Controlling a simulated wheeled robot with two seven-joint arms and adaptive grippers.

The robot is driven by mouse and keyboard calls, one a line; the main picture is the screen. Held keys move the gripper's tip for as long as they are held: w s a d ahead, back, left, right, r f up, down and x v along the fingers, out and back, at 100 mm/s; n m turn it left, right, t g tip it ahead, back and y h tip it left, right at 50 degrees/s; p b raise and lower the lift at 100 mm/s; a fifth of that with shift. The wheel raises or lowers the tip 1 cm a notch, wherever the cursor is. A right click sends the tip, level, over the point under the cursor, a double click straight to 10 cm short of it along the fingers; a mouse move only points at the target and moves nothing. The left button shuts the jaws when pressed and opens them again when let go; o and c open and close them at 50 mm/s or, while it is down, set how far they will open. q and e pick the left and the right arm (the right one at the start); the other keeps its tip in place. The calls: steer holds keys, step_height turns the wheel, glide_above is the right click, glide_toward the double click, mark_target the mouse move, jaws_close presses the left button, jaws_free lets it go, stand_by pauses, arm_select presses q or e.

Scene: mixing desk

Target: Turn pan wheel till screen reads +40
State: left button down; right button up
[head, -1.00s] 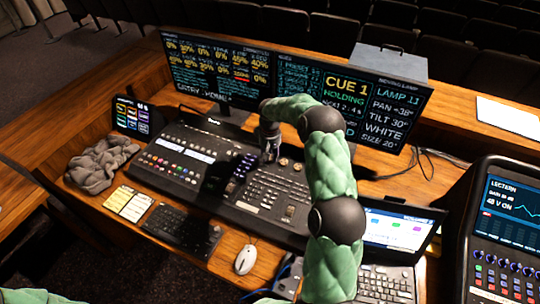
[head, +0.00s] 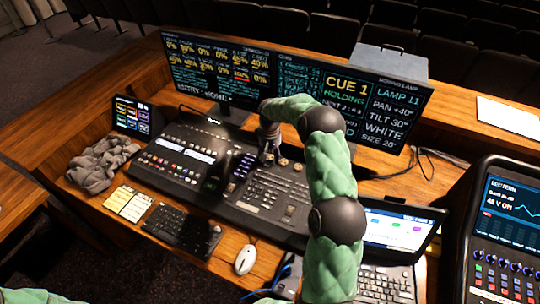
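The right-hand screen (head: 385,112) shows "LAMP 11", "PAN +40°", "TILT 30°", "WHITE" and "SIZE 20°". The lighting desk (head: 225,180) stands below the screens. My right gripper (head: 267,157) points down at the upper right part of the desk, at the left end of a row of small round wheels (head: 283,162). The wheel at its fingertips is mostly hidden by the gripper, and the fingers are too small and dark to tell whether they are closed on it. My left gripper is out of view; only a bit of green sleeve shows at the bottom left.
A laptop (head: 398,228) stands right of the desk, with a lectern panel (head: 505,240) beyond it. A mouse (head: 246,260), a keyboard (head: 180,228), yellow notes (head: 129,203) and a grey cloth (head: 100,162) lie in front and left.

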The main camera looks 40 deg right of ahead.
mark_target(270, 157)
step_height(270, 157, up, 12)
stand_by(0.6)
stand_by(0.5)
